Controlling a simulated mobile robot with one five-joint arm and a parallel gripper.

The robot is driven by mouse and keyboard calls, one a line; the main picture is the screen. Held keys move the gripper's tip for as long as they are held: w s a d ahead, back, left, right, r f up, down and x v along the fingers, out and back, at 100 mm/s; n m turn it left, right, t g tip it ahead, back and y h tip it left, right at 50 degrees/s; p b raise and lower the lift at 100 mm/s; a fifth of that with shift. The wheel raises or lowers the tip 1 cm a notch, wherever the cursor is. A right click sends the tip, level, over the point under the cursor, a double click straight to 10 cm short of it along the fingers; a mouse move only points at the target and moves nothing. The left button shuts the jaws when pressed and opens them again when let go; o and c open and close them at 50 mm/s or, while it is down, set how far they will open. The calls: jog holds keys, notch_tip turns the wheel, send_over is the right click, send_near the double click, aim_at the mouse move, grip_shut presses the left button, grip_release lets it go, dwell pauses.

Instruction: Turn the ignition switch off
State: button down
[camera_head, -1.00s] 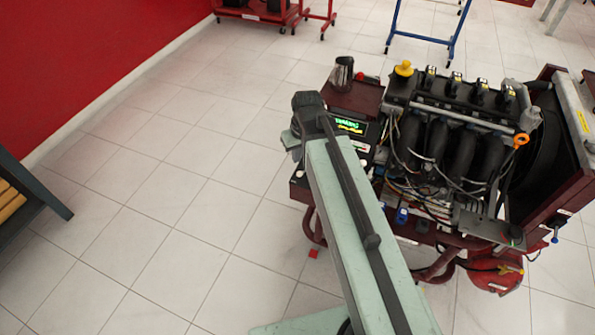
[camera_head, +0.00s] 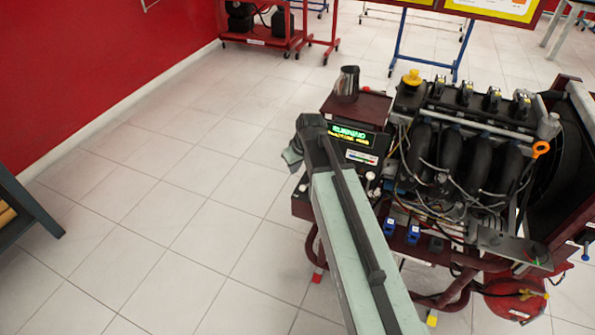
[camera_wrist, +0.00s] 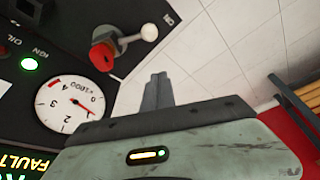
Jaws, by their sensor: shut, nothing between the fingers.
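I take this to be the ignition switch. My gripper (camera_wrist: 157,82) is shut and empty, its tips below the lever and apart from it. A green lamp marked IGN (camera_wrist: 28,64) is lit. In the head view, my arm reaches to the panel's left side; the switch is hidden there.
A white dial (camera_wrist: 70,104) and a lit display, partly reading FAULT, are on the panel. In the head view, the display (camera_head: 354,135) is lit, and the engine (camera_head: 450,160) with hoses and wires stands right of my arm. The tiled floor (camera_head: 180,210) at left is clear.

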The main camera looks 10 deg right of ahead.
jog(key=s+f+b, duration=0.2)
jog(key=f, duration=0.1)
jog(key=shift+s+d+f, duration=0.1)
jog(key=shift+d+f, duration=0.15)
jog(key=shift+d, duration=0.15)
jog(key=shift+s+d, duration=0.1)
jog(key=shift+s, duration=0.15)
